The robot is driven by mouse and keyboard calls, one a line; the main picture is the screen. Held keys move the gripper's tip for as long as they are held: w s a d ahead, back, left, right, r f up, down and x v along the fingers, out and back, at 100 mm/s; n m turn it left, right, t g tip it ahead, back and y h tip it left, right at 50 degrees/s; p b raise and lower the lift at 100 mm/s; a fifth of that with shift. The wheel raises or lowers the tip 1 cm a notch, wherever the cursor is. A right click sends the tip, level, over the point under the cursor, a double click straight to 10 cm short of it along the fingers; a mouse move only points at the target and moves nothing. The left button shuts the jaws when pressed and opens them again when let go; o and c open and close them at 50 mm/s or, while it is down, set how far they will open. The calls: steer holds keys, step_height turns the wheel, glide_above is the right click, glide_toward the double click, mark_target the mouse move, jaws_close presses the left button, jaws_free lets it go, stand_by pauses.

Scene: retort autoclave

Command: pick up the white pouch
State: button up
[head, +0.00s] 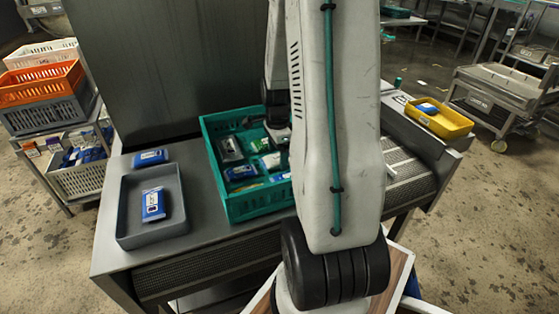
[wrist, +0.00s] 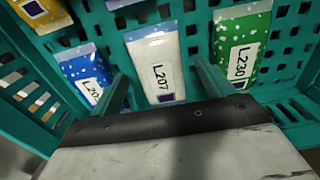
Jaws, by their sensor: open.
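The white pouch (wrist: 156,68), labelled L207, lies in the teal crate (head: 262,202), whose slotted wall and floor fill the wrist view. My gripper (wrist: 163,84) is open, with one finger on each side of the pouch's lower part. I cannot tell whether the fingers touch it. A blue dotted pouch (wrist: 87,76) lies left of the left finger, and a green dotted pouch (wrist: 241,45), labelled L230, lies right of the right finger.
A grey tray (head: 127,212) with a blue pouch (head: 153,204) stands left of the crate. Another blue pouch (head: 150,157) lies behind that tray. A yellow tray (head: 445,122) stands at the right. A yellow pouch (wrist: 40,12) is at the wrist view's upper left.

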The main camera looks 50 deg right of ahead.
steer(key=shift+f, duration=0.55)
steer(key=c, duration=1.1)
steer(key=shift+r, duration=0.1)
